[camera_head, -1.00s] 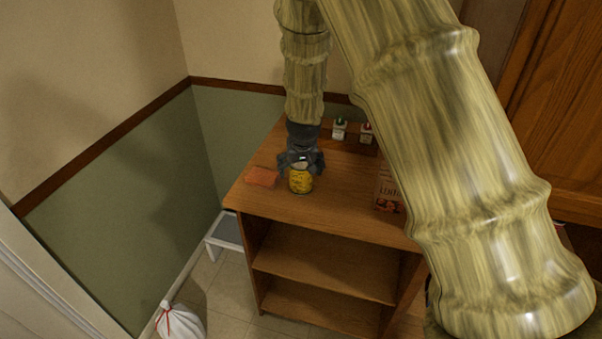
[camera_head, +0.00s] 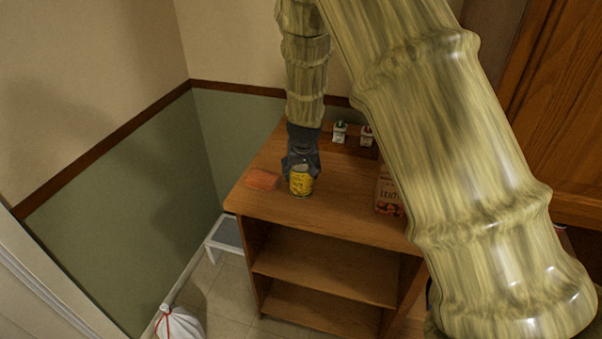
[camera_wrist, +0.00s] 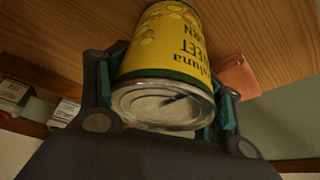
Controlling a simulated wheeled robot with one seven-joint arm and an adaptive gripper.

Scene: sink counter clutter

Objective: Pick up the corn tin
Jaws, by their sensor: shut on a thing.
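The corn tin (camera_head: 301,181) is a yellow can with dark lettering, near the front left of the wooden shelf unit's top. In the wrist view the tin (camera_wrist: 166,68) sits between the two fingers, its silver end toward the camera and "SWEET CORN" lettering on its side. My gripper (camera_head: 301,165) is shut on the tin from above, and its fingers also show on both sides of it in the wrist view (camera_wrist: 165,95). Whether the tin's base touches the top is hard to tell.
An orange-red block (camera_head: 262,179) lies just left of the tin. A small stool (camera_head: 225,235) and a white bag (camera_head: 179,323) are on the floor.

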